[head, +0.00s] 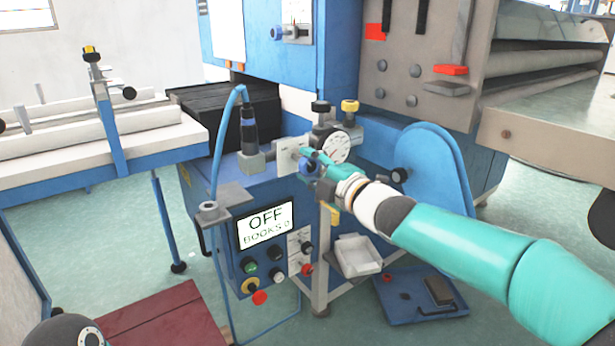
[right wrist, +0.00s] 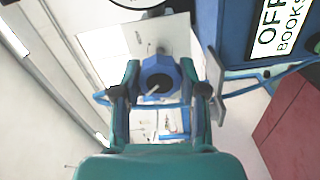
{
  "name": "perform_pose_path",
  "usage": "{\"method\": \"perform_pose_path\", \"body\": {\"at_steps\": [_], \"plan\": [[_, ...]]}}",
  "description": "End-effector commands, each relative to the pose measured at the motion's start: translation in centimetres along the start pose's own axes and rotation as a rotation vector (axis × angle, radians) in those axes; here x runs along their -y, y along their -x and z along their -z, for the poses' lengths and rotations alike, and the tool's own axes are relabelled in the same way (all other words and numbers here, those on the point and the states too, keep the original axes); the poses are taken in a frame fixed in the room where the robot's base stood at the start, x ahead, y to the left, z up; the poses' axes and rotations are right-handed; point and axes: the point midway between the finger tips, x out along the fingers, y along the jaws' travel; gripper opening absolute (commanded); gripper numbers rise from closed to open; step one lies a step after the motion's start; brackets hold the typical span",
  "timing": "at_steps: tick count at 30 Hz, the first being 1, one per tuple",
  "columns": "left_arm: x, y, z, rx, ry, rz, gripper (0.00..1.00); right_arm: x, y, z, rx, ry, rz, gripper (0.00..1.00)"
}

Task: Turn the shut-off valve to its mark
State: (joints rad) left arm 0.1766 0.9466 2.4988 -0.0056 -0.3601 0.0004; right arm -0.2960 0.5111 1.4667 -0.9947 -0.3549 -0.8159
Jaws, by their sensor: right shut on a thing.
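The shut-off valve's blue knob (right wrist: 160,76) sits between the two fingers of my right gripper (right wrist: 159,92) in the right wrist view. The knob has a dark centre with a pale pointer line slanting across it. Behind it is a white plate (right wrist: 113,40) with small marks too fine to read. In the head view the blue knob (head: 307,168) shows by the white plate (head: 288,157), and my right gripper (head: 318,170) is shut on it, partly hiding it. My left gripper is not in view.
A round pressure gauge (head: 336,147) is just above the gripper. A screen (head: 266,225) reads OFF over a panel of buttons. A blue cable (head: 217,150) hangs left of the valve. A rounded blue guard (head: 437,165) stands to the right.

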Motion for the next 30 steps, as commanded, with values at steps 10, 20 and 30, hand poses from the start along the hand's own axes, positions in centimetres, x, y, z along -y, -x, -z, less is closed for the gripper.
{"method": "perform_pose_path", "body": {"at_steps": [10,20,30], "plan": [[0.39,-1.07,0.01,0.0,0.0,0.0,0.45,0.95,-0.14,0.29,-0.006,0.139,0.015,0.07],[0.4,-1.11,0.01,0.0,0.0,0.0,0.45,0.9,-0.15,0.3,-0.007,0.158,0.015,0.07],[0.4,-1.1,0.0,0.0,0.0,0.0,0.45,0.73,-0.12,0.24,-0.006,0.156,0.012,0.68]]}}
